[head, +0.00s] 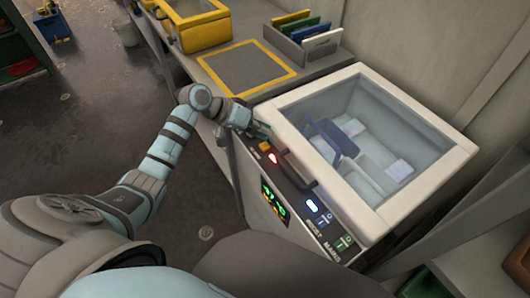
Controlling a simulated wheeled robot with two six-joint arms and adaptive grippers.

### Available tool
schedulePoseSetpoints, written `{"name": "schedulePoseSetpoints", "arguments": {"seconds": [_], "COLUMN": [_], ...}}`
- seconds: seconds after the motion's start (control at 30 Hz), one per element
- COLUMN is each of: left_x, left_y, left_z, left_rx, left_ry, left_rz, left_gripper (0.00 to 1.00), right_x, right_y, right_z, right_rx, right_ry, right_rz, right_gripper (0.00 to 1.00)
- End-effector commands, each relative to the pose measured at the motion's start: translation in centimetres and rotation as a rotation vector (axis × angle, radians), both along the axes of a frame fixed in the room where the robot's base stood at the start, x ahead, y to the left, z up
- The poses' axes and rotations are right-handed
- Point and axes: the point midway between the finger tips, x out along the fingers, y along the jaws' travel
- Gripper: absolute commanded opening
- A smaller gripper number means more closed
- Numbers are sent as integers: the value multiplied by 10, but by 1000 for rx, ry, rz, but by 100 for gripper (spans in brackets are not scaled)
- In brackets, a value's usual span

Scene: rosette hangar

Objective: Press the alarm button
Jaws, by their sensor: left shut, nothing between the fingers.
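A freezer-like chest (452,165) with a clear lid stands at the right. Its front control strip carries a small orange button (265,146) at the far left end, with a label too small to read; I cannot confirm that it is the alarm button. A lit red lamp (273,159) sits just beside it. My left gripper (261,130) is shut and empty, right by the strip's far end, just behind the orange button. I cannot tell whether it touches anything. My right gripper is not in view.
A dark handle (298,171) sits on the lid's front edge. Further along the strip are a blue-white light (312,206) and switches marked BOOST and MAINS. A green display (273,200) is below. A counter with a yellow-framed square (248,68) and a folder rack (305,45) adjoins.

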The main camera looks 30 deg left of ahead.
Motion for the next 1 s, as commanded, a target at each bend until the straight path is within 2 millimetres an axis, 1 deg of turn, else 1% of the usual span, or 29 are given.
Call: {"name": "schedulePoseSetpoints", "arguments": {"seconds": [0.03, 0.2, 1.0], "left_x": [0, 0, 0], "left_y": [0, 0, 0], "left_z": [-7, -15, -14], "left_rx": [0, 0, 0], "left_ry": [0, -1, -1], "left_rz": [0, -2, 0], "left_gripper": [0, 0, 0], "right_x": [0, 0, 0], "right_y": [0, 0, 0], "right_z": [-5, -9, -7], "right_rx": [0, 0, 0], "right_ry": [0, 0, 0], "right_rz": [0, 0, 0], "right_gripper": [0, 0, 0]}}
